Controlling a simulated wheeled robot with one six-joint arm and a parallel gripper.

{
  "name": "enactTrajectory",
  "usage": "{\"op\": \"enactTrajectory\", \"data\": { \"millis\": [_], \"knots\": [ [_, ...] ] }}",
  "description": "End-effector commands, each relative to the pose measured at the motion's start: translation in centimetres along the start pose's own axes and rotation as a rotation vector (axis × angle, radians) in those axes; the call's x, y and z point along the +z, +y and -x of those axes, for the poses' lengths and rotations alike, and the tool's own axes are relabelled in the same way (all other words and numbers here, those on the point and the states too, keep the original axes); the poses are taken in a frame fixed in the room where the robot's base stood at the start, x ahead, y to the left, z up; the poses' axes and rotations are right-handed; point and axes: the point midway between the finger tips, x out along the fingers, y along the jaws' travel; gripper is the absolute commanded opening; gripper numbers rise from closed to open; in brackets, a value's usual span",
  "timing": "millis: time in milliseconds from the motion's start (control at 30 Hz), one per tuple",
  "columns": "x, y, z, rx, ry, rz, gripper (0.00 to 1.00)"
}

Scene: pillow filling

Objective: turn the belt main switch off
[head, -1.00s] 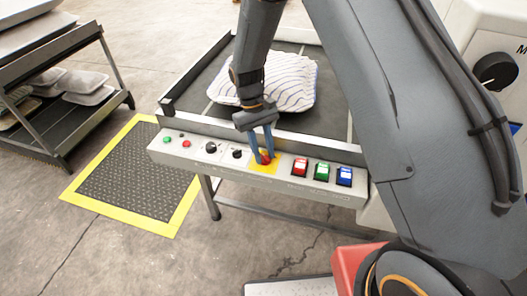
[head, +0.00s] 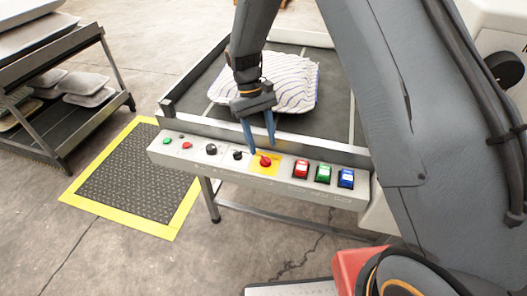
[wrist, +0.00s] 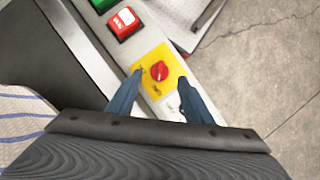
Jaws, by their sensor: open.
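The main switch is a red rotary knob (head: 265,160) on a yellow plate (head: 257,168), set in the grey control panel at the front of the belt. In the wrist view the red knob (wrist: 159,71) lies beyond my fingertips, roughly between their lines. My gripper (head: 260,146) is open and empty, its two blue fingers pointing down just above and behind the knob, apart from it. The fingers also show in the wrist view (wrist: 155,82). The marks on the yellow plate are too small to read.
The panel (head: 225,169) also carries black knobs (head: 211,149), small green and red buttons at the left, and red (head: 301,169), green and blue rocker switches at the right. A striped pillow (head: 285,84) lies on the belt behind. A tray rack (head: 70,100) stands at the left.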

Motion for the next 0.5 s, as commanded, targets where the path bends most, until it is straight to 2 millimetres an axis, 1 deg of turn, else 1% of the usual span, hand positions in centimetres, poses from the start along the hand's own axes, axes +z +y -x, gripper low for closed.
{"op": "enactTrajectory", "data": {
  "millis": [33, 200, 300, 500],
  "knots": [
    [-0.1, 0.0, 0.8, 0.000, 0.004, 0.000, 0.46],
    [-0.1, 0.0, 2.6, 0.000, 0.001, 0.000, 0.46],
    [0.0, 0.0, 3.1, 0.000, 0.000, 0.001, 0.46],
    [0.0, 0.0, 3.2, 0.000, -0.001, 0.001, 0.46]
  ]
}}
